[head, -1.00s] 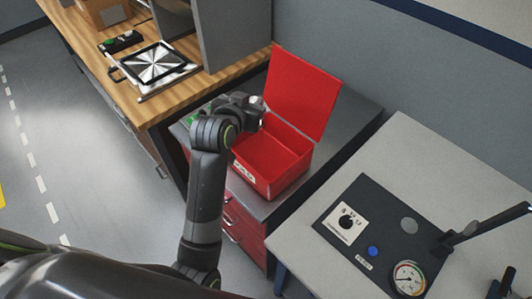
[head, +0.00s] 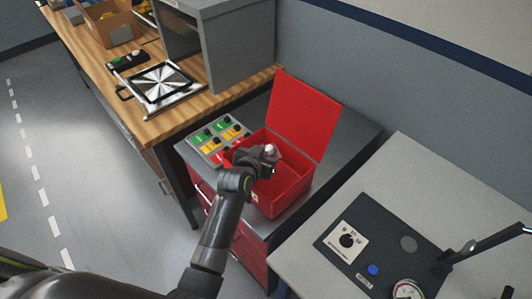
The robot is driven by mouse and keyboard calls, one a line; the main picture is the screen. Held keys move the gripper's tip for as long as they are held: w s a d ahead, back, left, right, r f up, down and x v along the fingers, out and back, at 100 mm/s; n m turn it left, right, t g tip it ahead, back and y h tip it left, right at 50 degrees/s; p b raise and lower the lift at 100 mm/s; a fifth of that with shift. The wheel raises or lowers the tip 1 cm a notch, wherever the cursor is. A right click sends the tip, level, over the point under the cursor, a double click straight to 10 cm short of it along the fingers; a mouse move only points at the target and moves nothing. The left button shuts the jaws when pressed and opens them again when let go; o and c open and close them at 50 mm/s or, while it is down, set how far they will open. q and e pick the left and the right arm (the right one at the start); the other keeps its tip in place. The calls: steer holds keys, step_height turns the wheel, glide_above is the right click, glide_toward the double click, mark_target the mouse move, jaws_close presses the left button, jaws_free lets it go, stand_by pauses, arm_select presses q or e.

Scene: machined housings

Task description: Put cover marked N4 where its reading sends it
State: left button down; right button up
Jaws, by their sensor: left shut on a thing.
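My left gripper (head: 268,160) is over the open red box (head: 288,196), inside the outline of its mouth. It is shut on a small silvery part (head: 271,150), mostly hidden by the fingers; no marking on it can be read. The box has its red lid (head: 302,115) raised at the back, and its inside is partly hidden by my gripper. A dark test panel (head: 385,245) with a dial knob (head: 347,241), a blue button (head: 373,270) and a round gauge (head: 405,290) lies on the pale table at the right. The gauge is cut off and its reading is not legible.
A grey panel (head: 207,152) with green, yellow and red blocks sits left of the box on the dark cabinet top. The wooden bench (head: 185,116) holds a black-and-white patterned plate (head: 158,84), a grey enclosure (head: 240,45) and a cardboard box (head: 104,24). A dark lever (head: 490,236) rises at the right.

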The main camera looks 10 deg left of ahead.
arm_select(q)
steer(key=shift+f, duration=0.55)
arm_select(e)
steer(key=shift+s, duration=0.35)
